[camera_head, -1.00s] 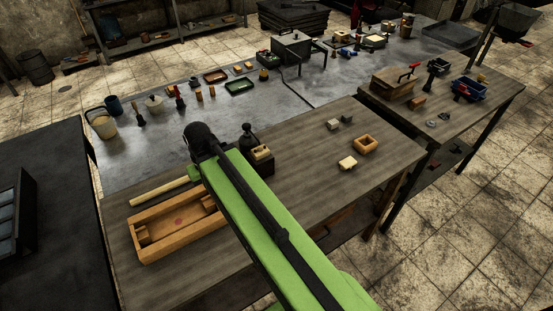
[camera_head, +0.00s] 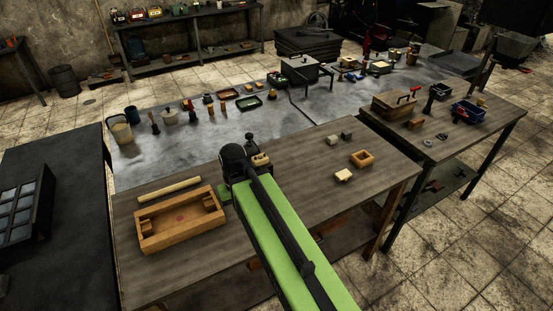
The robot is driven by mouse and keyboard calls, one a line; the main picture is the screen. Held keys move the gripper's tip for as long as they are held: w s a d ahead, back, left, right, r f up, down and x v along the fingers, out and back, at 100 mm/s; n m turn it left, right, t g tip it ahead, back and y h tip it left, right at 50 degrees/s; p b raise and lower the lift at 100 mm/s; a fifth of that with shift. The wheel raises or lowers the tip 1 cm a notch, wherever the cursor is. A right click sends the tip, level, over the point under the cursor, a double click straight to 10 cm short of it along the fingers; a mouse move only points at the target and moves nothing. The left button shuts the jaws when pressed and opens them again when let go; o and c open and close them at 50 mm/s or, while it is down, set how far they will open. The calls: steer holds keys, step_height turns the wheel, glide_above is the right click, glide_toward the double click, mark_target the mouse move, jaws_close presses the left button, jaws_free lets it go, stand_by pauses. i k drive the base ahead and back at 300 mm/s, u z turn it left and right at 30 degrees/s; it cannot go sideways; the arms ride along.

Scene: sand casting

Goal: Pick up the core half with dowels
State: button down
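A pale block (camera_head: 343,175) lies on the wooden bench (camera_head: 300,200), with what look like small pegs on top. Two small grey blocks (camera_head: 339,138) sit behind it. A tan block (camera_head: 260,160) shows just beyond the end of my arm, partly hidden. Which of these is the core half with dowels I cannot tell for sure; the pale block fits best. My green arm reaches from the bottom edge up over the bench, ending left of the pale block and apart from it. My gripper's fingers are hidden behind the arm's end.
A wooden box (camera_head: 180,222) and a rod (camera_head: 168,189) lie at the bench's left. A metal table (camera_head: 190,150) with several tools adjoins behind. The bench around the pale block is mostly clear.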

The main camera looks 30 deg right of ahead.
mark_target(262, 159)
steer(key=u, duration=0.55)
steer(key=k, duration=0.1)
steer(key=u, duration=2.75)
steer(key=k, duration=0.8)
steer(key=z, duration=1.5)
steer(key=i, duration=1)
